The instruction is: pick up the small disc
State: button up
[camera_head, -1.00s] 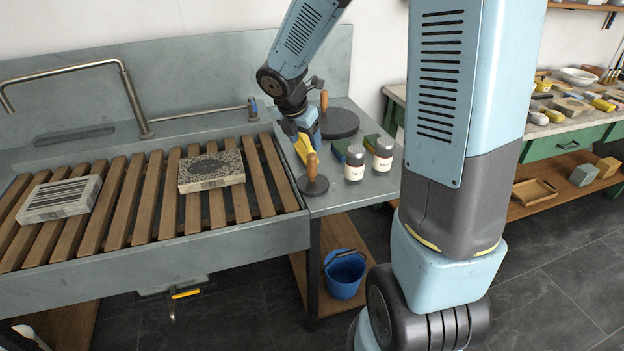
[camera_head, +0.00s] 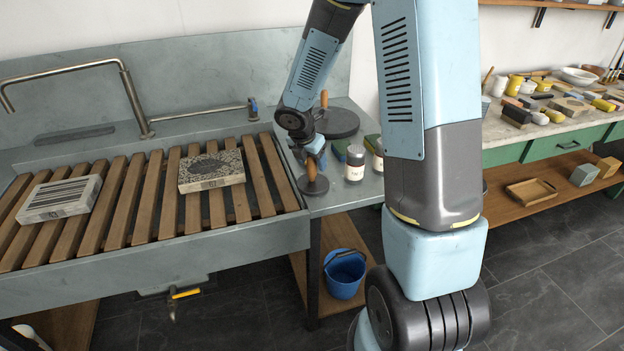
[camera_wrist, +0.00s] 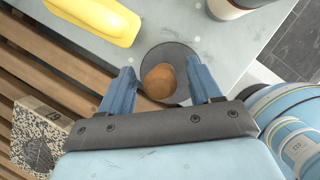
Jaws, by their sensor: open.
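The small disc (camera_head: 314,186) is dark and round, with an upright wooden handle (camera_head: 311,169), and lies on the counter at the right end of the slatted sink. In the wrist view the disc (camera_wrist: 177,53) shows from above, its round handle (camera_wrist: 158,82) appearing between my two blue fingers. My gripper (camera_head: 316,156) is open just over the handle, and in the wrist view (camera_wrist: 160,70) nothing is held. I cannot tell how far down the fingers reach. A larger dark disc (camera_head: 338,123) with its own wooden handle stands behind.
A white-labelled jar (camera_head: 354,165) stands close right of the disc. A yellow object (camera_wrist: 98,16) lies near the fingers in the wrist view. Wooden slats (camera_head: 270,170) bear a speckled stone block (camera_head: 212,170) and a striped one (camera_head: 60,198). A blue bucket (camera_head: 344,275) sits below.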

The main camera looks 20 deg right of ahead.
jog(key=shift+x, duration=0.75)
grip_shut()
dwell(0.9)
